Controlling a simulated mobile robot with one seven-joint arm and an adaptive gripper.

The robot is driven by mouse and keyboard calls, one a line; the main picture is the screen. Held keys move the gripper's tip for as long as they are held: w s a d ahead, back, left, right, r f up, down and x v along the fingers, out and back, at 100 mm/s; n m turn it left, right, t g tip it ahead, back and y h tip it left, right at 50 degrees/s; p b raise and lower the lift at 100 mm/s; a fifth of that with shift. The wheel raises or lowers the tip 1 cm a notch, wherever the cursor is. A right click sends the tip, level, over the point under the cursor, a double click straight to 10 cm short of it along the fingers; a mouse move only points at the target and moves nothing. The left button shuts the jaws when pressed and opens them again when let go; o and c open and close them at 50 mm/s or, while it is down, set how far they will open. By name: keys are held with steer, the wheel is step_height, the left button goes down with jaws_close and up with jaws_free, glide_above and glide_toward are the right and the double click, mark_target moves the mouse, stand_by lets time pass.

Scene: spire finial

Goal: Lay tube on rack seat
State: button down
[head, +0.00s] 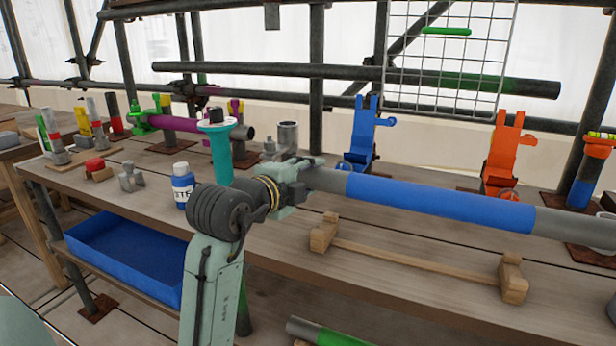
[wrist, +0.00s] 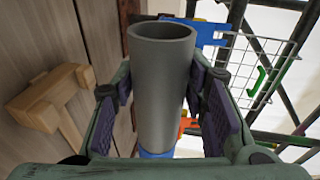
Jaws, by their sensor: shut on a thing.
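My gripper (head: 301,178) is shut on a long grey tube with a wide blue band (head: 430,201), near the tube's left end. The tube stretches to the right in the head view and leaves the picture there. In the wrist view the tube's hollow end (wrist: 162,75) stands between both finger pads (wrist: 163,100). A low wooden rack (head: 415,258) with two end blocks lies on the bench, below the tube in the head view and apart from it. One end block (wrist: 52,98) shows at the left of the wrist view. The notch shapes are hard to tell.
A blue clamp stand (head: 362,138) and an orange one (head: 503,155) stand behind the tube. A blue-labelled bottle (head: 183,187) and a teal post (head: 221,155) stand left of my gripper. A blue tray (head: 130,258) sits below the bench. Bench around the rack is clear.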

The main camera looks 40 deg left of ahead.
steer(key=shift+f+b, duration=3.7)
steer(key=shift+f, duration=0.55)
steer(key=shift+c, duration=1.4)
jaws_free()
steer(key=shift+f, duration=0.15)
steer(key=shift+f+b, duration=0.25)
steer(key=shift+b, duration=0.05)
